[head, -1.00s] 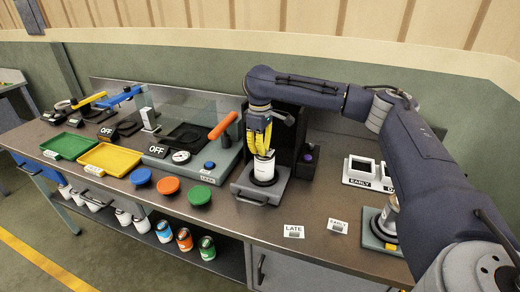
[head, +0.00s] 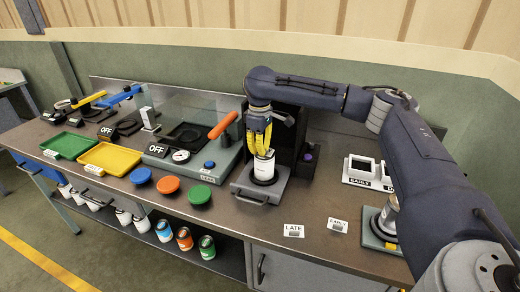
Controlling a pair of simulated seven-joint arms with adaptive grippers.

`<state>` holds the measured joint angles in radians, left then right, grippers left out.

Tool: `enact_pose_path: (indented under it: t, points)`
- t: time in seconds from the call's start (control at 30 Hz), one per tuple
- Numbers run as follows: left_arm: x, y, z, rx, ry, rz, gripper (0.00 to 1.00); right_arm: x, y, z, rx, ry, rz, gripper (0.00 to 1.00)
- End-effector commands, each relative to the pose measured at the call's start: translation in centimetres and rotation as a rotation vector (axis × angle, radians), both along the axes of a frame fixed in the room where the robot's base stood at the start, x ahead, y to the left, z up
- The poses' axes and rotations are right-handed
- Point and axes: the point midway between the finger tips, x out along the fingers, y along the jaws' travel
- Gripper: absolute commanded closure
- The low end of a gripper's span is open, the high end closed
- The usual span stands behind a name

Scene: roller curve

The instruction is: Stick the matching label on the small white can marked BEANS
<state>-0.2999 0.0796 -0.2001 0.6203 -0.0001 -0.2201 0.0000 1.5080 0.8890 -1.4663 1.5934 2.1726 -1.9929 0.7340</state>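A small white can (head: 264,168) stands upright on a dark round pad of a grey drawer-like stand (head: 247,186) near the middle of the bench. Its marking is too small to read, so I cannot tell whether it says BEANS. My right gripper (head: 260,150) points down at the can's top, its yellow fingers overlapping the upper rim; whether they grip it is unclear. Two cards lie flat at the bench's front: LATE (head: 293,231) and EARLY (head: 337,225). A silvery can (head: 391,218) on a grey-green base (head: 371,236) is partly hidden by my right arm. My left gripper is out of view.
A two-window holder (head: 362,181) with an EARLY tag stands at right, partly behind my arm. Blue, orange and green lids (head: 169,185) lie left of the stand. Yellow (head: 110,158) and green trays (head: 66,145) lie further left. Several cans stand on the lower shelf (head: 228,258).

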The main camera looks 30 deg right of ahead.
Motion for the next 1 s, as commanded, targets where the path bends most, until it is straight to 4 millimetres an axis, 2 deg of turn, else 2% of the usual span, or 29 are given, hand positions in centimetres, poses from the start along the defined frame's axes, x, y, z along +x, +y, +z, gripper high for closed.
enact_pose_path:
  t: [0.37,0.4,0.6,0.77,0.8,1.0]
  points:
    - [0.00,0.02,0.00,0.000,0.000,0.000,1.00,-0.03,-0.01,-0.13,0.000,0.001,0.000,1.00]
    - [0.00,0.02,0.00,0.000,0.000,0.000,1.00,-0.03,0.00,-0.13,0.000,0.001,0.000,0.92]
    - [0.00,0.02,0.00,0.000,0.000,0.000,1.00,-0.02,-0.01,-0.11,0.000,0.001,0.000,0.69]
    - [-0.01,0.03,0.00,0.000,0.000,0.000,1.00,-0.01,0.00,-0.09,0.000,0.001,0.000,0.69]
    - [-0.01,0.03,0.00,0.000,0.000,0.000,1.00,-0.02,0.01,-0.09,0.000,0.001,0.000,0.61]
    - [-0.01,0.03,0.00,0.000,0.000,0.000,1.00,-0.01,0.00,-0.08,0.001,0.001,0.000,0.39]
